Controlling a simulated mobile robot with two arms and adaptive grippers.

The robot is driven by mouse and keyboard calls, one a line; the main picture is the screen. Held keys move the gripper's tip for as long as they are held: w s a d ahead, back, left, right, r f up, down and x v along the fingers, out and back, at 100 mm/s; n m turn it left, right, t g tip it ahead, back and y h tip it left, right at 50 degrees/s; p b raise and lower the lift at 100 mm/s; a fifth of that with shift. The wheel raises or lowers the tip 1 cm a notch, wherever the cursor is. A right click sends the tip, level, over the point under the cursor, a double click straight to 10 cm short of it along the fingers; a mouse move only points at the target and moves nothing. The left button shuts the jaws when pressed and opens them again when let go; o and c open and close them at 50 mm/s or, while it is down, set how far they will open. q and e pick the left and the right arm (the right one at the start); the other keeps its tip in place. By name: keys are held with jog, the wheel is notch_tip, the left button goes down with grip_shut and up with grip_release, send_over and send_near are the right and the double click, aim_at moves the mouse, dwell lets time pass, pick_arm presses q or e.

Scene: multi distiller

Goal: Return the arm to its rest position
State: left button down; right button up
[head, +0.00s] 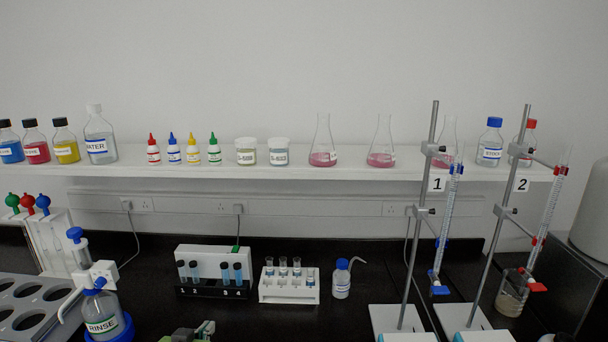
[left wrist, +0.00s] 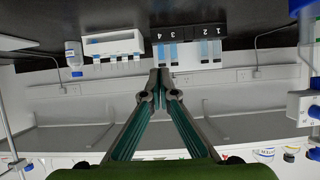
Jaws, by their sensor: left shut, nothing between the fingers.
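My left gripper (head: 193,332) shows only in part at the bottom edge of the head view, in front of the dark bench. In the left wrist view, which is upside down, its fingers (left wrist: 160,76) meet at the tips and hold nothing. The fingertips appear in front of the black tube rack (left wrist: 190,66) with numbered slots, with no clear contact. Most of the left arm is out of the head view. My right gripper is in neither view.
The numbered rack (head: 212,290), a white tube rack (head: 289,292) and a wash bottle (head: 342,279) stand on the bench. Burette stands (head: 415,240) are at right, a RINSE bottle (head: 103,315) at left. A shelf (head: 210,169) with bottles and flasks runs along the wall.

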pick_arm(q)
jog(key=s+f+g, duration=0.1)
jog(key=s+f, duration=0.2)
jog(key=s, duration=0.2)
jog(key=s+d+f+g, duration=0.1)
jog(key=s+f+g, duration=0.1)
jog(key=s, duration=0.4)
jog(key=s+f+g, duration=0.1)
jog(key=s+f, duration=0.4)
jog(key=s, duration=0.1)
jog(key=shift+s+d+m, duration=0.15)
jog(key=shift+d+m, duration=0.1)
jog(key=shift+m, duration=0.05)
jog(key=s+f+g, duration=0.3)
jog(key=s+g, duration=0.2)
jog(key=s, duration=1.3)
notch_tip(320, 180, down, 28)
jog(key=s+m+g+b, duration=0.1)
jog(key=s+b, duration=0.1)
jog(key=s+a+f+g+b, duration=0.1)
jog(key=s+a+f, duration=0.1)
jog(key=s+f, duration=1.5)
jog(key=shift+s+a+f+g, duration=0.15)
jog(key=shift+a+f+g, duration=0.15)
jog(key=shift+a+f, duration=0.05)
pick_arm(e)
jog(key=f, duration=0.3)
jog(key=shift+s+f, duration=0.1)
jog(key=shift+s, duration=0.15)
